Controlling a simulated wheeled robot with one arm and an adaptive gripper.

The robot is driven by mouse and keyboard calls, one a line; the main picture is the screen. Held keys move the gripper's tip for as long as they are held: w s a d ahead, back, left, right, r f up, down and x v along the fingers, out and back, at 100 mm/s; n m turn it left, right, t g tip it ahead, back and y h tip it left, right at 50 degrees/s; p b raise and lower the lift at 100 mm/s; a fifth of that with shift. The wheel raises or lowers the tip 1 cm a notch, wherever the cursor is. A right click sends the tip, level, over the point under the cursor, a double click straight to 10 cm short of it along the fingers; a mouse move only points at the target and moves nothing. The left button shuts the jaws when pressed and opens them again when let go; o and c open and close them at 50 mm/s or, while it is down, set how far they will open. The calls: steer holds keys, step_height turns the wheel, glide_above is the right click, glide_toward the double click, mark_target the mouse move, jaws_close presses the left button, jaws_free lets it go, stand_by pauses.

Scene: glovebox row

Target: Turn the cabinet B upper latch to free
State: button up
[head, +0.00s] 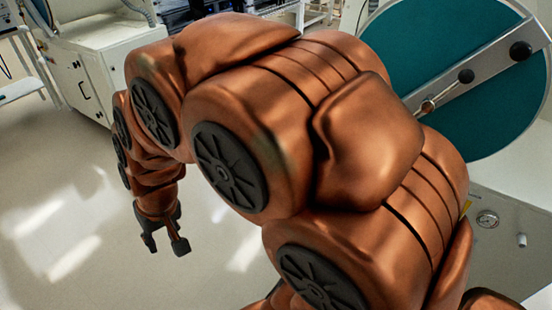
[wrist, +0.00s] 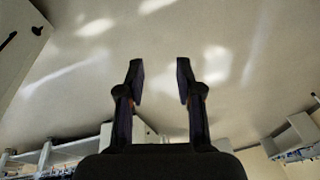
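My gripper (head: 165,240) hangs low over the bare floor at the left of the head view, pointing down. In the wrist view my gripper (wrist: 159,80) has its two dark fingers apart with nothing between them. My copper-coloured arm fills the middle of the head view. A round teal door (head: 460,130) with a metal crossbar (head: 490,70) and dark knobs stands at the right, partly hidden by my arm. I cannot tell which cabinet it belongs to. No part is clearly recognisable as the cabinet B upper latch. My gripper is well away from the door.
A white cabinet (head: 85,75) with a dark handle stands at the back left. A panel with a small round gauge (head: 487,219) is below the teal door. The pale floor (head: 60,220) around my gripper is clear.

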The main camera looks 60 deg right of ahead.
steer(key=w+d+f+m+t+h+b, duration=0.1)
steer(key=w+d+f+m+t+b, duration=0.15)
steer(key=w, duration=0.45)
steer(key=w+d+f+m+t+b, duration=0.1)
steer(key=w+d+f, duration=0.3)
steer(key=w, duration=0.2)
steer(key=w+d+f+m+t+h+b, duration=0.1)
steer(key=w+d+f+m+h+b, duration=0.15)
steer(key=w+d, duration=0.35)
steer(key=w+d+f+m+t+h+b, duration=0.1)
steer(key=w+d+f+h+b, duration=0.2)
steer(key=d, duration=0.6)
steer(key=shift+s+d+f+m+g+h+b, duration=1.3)
steer(key=shift+s+d+f+h, duration=0.65)
steer(key=shift+d, duration=4.15)
steer(key=shift+s+d+f+m+g+h+b, duration=1.3)
steer(key=shift+s+d+h, duration=1)
steer(key=shift+d, duration=3.75)
steer(key=shift+s+d+f+m+g+h+b, duration=0.95)
steer(key=shift+s+d+f+m+h+b, duration=0.9)
steer(key=shift+d, duration=4.25)
steer(key=shift+s+f+n+h, duration=0.25)
steer(key=shift+f+n, duration=0.05)
steer(key=shift+n, duration=0.15)
jaws_close()
